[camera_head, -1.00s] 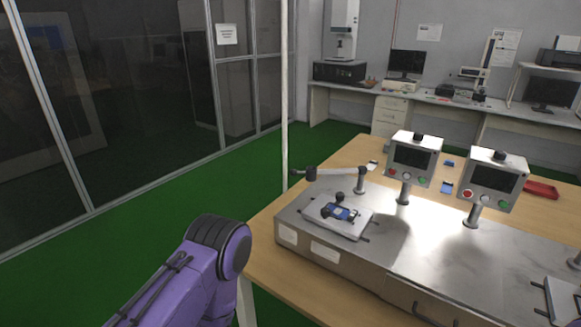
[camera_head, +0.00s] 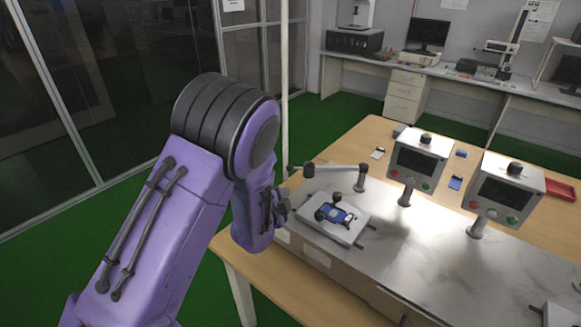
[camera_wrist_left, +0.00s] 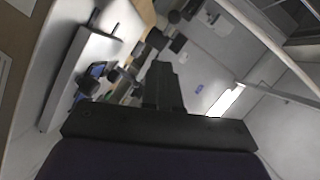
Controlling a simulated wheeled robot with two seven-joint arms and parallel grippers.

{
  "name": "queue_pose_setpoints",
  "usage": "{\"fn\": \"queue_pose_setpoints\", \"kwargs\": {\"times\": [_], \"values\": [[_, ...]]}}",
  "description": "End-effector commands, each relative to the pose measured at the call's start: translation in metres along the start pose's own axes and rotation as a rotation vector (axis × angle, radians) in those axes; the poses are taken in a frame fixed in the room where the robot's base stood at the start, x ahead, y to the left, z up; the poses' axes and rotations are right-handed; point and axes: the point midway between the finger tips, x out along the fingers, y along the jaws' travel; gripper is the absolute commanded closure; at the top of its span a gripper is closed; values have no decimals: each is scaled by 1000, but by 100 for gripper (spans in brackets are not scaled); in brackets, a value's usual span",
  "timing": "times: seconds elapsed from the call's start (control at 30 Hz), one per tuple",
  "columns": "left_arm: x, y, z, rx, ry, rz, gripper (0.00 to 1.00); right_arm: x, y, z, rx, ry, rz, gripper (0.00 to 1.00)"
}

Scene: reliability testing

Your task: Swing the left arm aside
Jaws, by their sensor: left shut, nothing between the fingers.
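My left arm (camera_head: 175,215) is purple with dark grey bands and comes in from the lower left. It is raised and bent, with its forearm hanging at the left edge of the test table. My left gripper (camera_head: 284,206) shows only as a small dark part beside the forearm, near the metal bench's left end. In the left wrist view the dark fingers (camera_wrist_left: 165,85) are together, with nothing between them. My right gripper is not in view.
A blue device (camera_head: 335,214) lies on a light plate on the metal bench (camera_head: 420,255). A grey jointed post (camera_head: 335,168) and two control boxes (camera_head: 418,160) stand behind it. Green floor (camera_head: 350,108) is open between the table and the glass partition (camera_head: 120,80).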

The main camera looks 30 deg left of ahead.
Motion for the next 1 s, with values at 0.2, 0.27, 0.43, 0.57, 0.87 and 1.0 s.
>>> {"fn": "queue_pose_setpoints", "kwargs": {"times": [0.2,0.27,0.43,0.57,0.87,1.0], "values": [[17,-17,-9,119,23,-26,100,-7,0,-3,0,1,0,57],[27,-18,-9,116,21,-26,100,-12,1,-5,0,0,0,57],[64,-19,-10,114,21,-24,100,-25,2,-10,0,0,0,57],[92,-20,-10,113,20,-26,100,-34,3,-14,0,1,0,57],[129,-22,14,113,20,-25,100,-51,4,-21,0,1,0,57],[133,-20,18,115,21,-24,100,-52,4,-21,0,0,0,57]]}}
